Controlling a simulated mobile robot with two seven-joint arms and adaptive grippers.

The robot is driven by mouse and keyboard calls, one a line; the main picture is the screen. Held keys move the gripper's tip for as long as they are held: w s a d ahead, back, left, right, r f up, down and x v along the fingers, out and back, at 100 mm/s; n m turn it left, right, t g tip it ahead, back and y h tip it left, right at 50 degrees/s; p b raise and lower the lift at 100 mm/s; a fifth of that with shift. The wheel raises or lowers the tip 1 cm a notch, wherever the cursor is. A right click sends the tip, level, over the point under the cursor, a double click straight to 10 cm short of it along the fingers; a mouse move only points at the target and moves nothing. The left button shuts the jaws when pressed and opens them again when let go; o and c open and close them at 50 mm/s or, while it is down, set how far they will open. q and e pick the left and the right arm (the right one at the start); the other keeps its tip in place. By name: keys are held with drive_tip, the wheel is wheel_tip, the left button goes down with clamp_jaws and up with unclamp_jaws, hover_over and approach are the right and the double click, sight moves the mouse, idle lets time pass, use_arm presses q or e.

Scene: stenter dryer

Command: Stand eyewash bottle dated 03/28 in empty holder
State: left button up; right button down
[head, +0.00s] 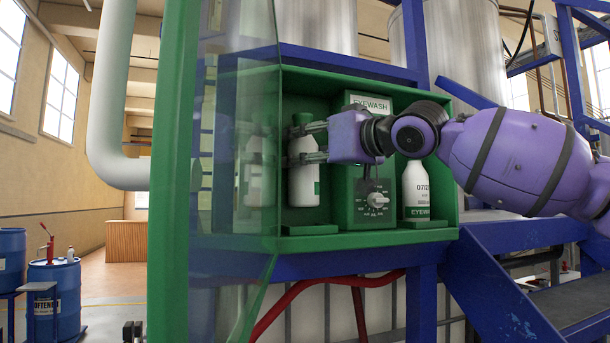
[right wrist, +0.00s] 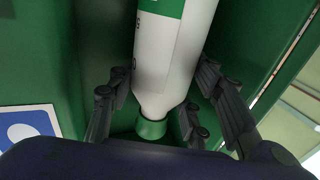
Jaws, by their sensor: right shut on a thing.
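My right gripper (head: 297,144) is shut on a white eyewash bottle (head: 303,183) with a green cap and green label patch. The bottle is upright in the left part of the green cabinet, its date unreadable here. In the right wrist view the bottle (right wrist: 172,60) sits between the fingers, green cap (right wrist: 152,128) toward the camera. A green holder (head: 310,229) is below the bottle on the cabinet floor; the base appears slightly above it. Another white bottle (head: 415,183), marked 07/2 with the last digit unclear, stands in the right holder (head: 422,223). My left gripper is out of view.
The cabinet (head: 455,150) has a green box with a dial (head: 376,200) between the bottles and an EYEWASH sign (head: 370,103) above. A clear door (head: 232,150) stands open at left, close to the held bottle. Blue steps (head: 510,290) are at lower right.

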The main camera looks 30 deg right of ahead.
sight(315, 173)
drive_tip(key=shift+s+f+p, duration=0.2)
drive_tip(key=shift+f+p, duration=0.15)
drive_tip(key=shift+f, duration=0.45)
drive_tip(key=shift+f+p, duration=0.4)
drive_tip(key=shift+f, duration=0.4)
drive_tip(key=shift+w+d+f, duration=0.15)
drive_tip(key=shift+w+f, duration=0.2)
drive_tip(key=shift+f, duration=0.35)
drive_tip(key=c, duration=1.2)
unclamp_jaws()
drive_tip(key=shift+f, duration=0.2)
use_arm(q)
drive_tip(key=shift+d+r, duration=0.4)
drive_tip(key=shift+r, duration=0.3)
